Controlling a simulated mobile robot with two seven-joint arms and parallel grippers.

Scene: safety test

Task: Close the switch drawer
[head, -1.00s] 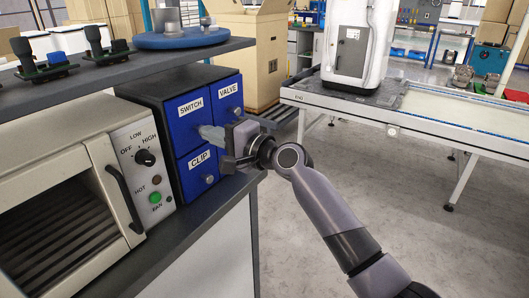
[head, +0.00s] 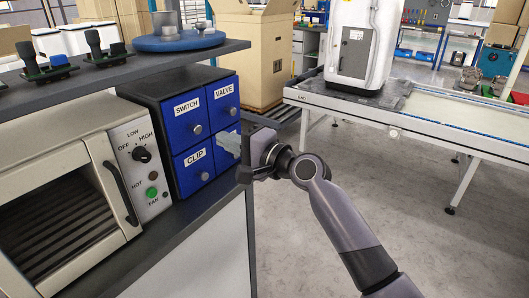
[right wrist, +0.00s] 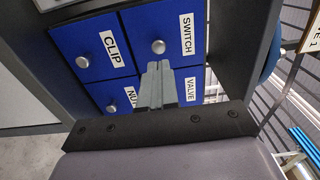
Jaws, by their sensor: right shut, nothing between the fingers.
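The blue switch drawer (head: 181,124) is the upper left one in a dark cabinet (head: 150,88). Its front looks level with the drawers beside it, and its round grey knob (head: 198,129) shows free. In the right wrist view the switch drawer (right wrist: 172,24) and its knob (right wrist: 158,46) lie just past the fingertips. My right gripper (head: 222,143) is shut and empty, in front of the cabinet and apart from the switch knob. It hides part of the lower right drawer. The right fingers also show in the right wrist view (right wrist: 157,68). My left gripper is not in view.
The valve drawer (head: 224,106) and clip drawer (head: 188,172) look shut. A cream oven (head: 75,185) with a dark handle stands left of the cabinet. A shelf (head: 130,68) with switches and a blue disc runs above. Open floor lies right of the bench.

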